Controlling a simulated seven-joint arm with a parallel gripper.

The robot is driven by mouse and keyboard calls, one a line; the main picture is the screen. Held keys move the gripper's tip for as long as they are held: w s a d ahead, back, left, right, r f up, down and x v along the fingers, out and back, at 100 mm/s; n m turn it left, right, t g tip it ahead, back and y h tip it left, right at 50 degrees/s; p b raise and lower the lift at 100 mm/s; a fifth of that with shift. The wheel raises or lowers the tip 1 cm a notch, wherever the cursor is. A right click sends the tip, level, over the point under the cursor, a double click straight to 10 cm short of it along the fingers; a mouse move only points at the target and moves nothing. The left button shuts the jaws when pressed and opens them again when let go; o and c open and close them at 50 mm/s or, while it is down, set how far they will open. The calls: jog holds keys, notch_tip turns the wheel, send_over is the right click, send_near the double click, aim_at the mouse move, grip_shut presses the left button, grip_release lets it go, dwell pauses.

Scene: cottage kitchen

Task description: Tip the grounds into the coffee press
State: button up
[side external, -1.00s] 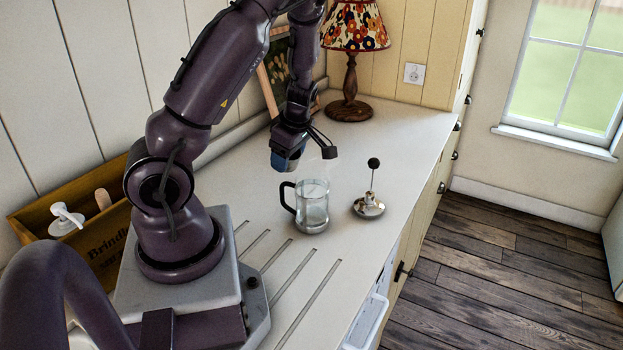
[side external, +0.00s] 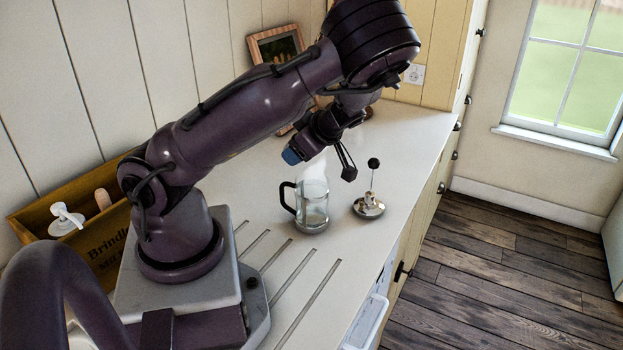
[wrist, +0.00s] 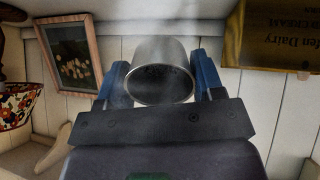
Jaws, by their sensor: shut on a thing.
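My gripper (side external: 291,155) is raised above and behind the coffee press in the side view. In the wrist view its blue fingers (wrist: 160,80) are shut on a metal cup (wrist: 150,53), one on each side. The cup's round mouth faces the wrist camera and its inside looks dark; I cannot tell how much grounds it holds. In the side view the cup is hidden by the gripper. The glass coffee press (side external: 313,208), with a black handle on its left, stands upright and open on the counter. Pale steam hangs above it.
The press's plunger lid (side external: 369,206), with a black knob on a rod, stands just right of the press. A framed picture (side external: 277,47) leans at the back. The counter's front edge is near the lid.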

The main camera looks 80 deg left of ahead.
jog(key=shift+w+d+f+g+y, duration=0.1)
jog(key=shift+d+f+g+y, duration=0.05)
jog(key=shift+f+g+y, duration=0.55)
jog(key=shift+w+d+r+y, duration=0.15)
jog(key=shift+r+y, duration=0.2)
jog(key=shift+y, duration=0.45)
jog(key=shift+d+f+g+y, duration=0.2)
jog(key=shift+f+g+y, duration=0.3)
jog(key=shift+f+y, duration=0.1)
jog(key=shift+w+d+r+g+y, duration=0.2)
jog(key=shift+g+y, duration=0.25)
jog(key=shift+y, duration=0.35)
jog(key=shift+w+d+r+g+y, duration=0.1)
jog(key=shift+d+g+y, duration=0.1)
jog(key=shift+g+y, duration=0.45)
jog(key=shift+r, duration=0.1)
jog(key=shift+g+y, duration=0.3)
jog(key=shift+y, duration=0.65)
jog(key=shift+w+d+r+b, duration=0.1)
jog(key=shift+r+b, duration=0.1)
jog(key=shift+r, duration=1.3)
jog(key=shift+d+r+b, duration=0.1)
jog(key=shift+r+b, duration=0.05)
jog(key=shift+r, duration=1.35)
jog(key=shift+w+d+r+g+y+b, duration=0.15)
jog(key=shift+r+g+y+b, duration=0.2)
jog(key=shift+r, duration=0.5)
jog(key=shift+d+r+g+y+b, duration=0.15)
jog(key=shift+r+y+b, duration=0.2)
jog(key=shift+r+y, duration=0.35)
